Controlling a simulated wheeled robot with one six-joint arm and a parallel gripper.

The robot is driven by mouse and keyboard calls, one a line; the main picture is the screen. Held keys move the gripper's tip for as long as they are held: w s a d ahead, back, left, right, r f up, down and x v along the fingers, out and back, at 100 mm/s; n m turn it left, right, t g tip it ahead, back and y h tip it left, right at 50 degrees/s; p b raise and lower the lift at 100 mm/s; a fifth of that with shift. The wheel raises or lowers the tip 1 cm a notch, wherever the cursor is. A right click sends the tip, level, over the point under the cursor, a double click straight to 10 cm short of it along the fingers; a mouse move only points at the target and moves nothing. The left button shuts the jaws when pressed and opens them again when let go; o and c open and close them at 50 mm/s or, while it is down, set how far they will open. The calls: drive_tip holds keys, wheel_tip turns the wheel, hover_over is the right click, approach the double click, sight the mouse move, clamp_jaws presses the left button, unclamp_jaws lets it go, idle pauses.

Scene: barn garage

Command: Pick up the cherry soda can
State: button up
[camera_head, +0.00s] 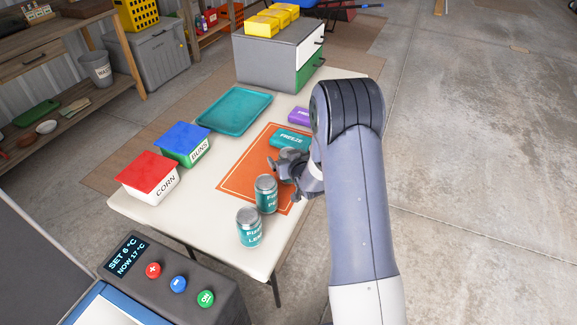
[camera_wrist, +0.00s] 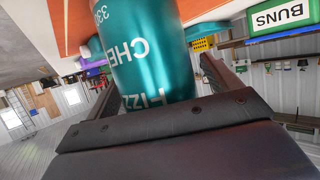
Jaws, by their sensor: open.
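The cherry soda can is teal with white letters "CHE" and "FIZZ" and shows large and inverted in the wrist view (camera_wrist: 150,50). My gripper (camera_wrist: 158,82) is open, with one finger on each side of this can; I cannot tell whether either touches it. In the head view my gripper (camera_head: 280,172) is low over the orange mat (camera_head: 236,181), and I cannot make out the cherry can there, behind the gripper and arm. Two similar teal cans stand nearer the front: one lettered "Fizz PE" (camera_head: 266,196) and one "Fizz LE" (camera_head: 249,228).
Teal and purple "FREEZE" packs (camera_head: 290,138) (camera_head: 299,116) lie behind my gripper. A teal tray (camera_head: 234,112), BUNS box (camera_head: 185,144) and CORN box (camera_head: 152,178) stand to the left. A drawer unit (camera_head: 265,62) is at the table's back. A control panel (camera_head: 165,275) is in front.

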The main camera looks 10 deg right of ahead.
drive_tip(key=shift+c, duration=0.2)
drive_tip(key=shift+r, duration=0.1)
drive_tip(key=c, duration=1.2)
drive_tip(key=shift+c, duration=0.2)
